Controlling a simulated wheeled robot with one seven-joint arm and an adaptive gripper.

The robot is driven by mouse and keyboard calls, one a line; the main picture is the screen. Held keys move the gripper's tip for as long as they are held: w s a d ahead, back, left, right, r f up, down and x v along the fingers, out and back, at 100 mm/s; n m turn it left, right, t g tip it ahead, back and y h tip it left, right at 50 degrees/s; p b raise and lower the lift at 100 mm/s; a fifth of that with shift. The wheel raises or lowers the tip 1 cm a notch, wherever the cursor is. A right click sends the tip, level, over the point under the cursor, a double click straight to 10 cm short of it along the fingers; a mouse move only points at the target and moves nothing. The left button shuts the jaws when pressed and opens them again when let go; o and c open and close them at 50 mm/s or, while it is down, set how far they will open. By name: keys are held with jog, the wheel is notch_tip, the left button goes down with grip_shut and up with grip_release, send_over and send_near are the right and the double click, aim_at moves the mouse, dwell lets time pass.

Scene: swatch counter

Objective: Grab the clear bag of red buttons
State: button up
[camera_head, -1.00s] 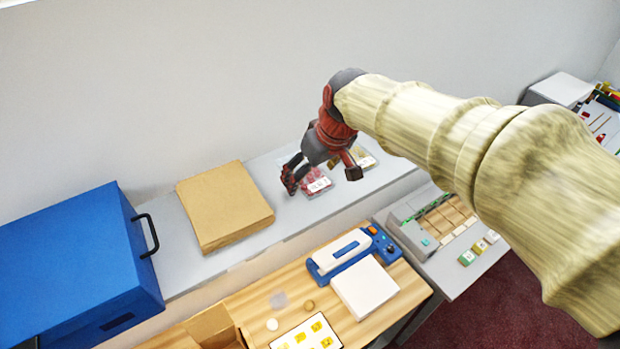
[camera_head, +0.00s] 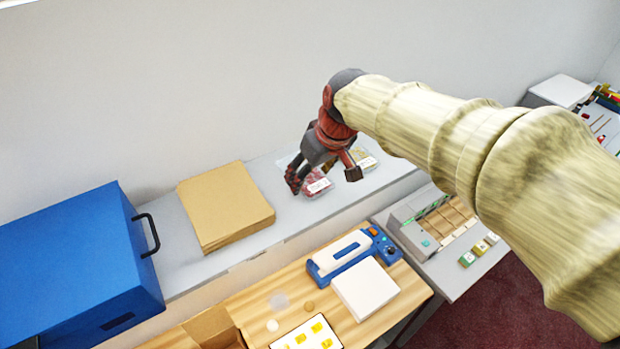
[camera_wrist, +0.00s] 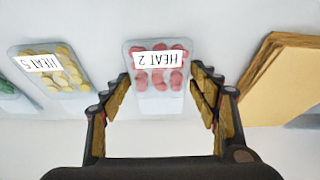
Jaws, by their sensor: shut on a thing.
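The clear bag of red buttons (camera_wrist: 158,82) lies between the two fingers of my gripper (camera_wrist: 160,95) in the wrist view. Its white label reads "HEAT 2" and appears upside down. In the head view the bag (camera_head: 318,187) is on the grey shelf, partly hidden by my gripper (camera_head: 324,180). The fingers are shut on the bag's sides. I cannot tell whether the bag is clear of the shelf.
A bag of yellow buttons (camera_wrist: 57,72) labelled "HEAT 5" lies left of the red one in the wrist view. A green bag (camera_wrist: 12,98) is at the edge. A brown paper stack (camera_head: 225,205) and blue box (camera_head: 75,265) share the shelf (camera_head: 180,268).

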jog(key=shift+d+f, duration=0.2)
jog(key=shift+f, duration=0.2)
jog(key=c, duration=0.4)
jog(key=shift+o, duration=0.2)
jog(key=shift+r, duration=0.15)
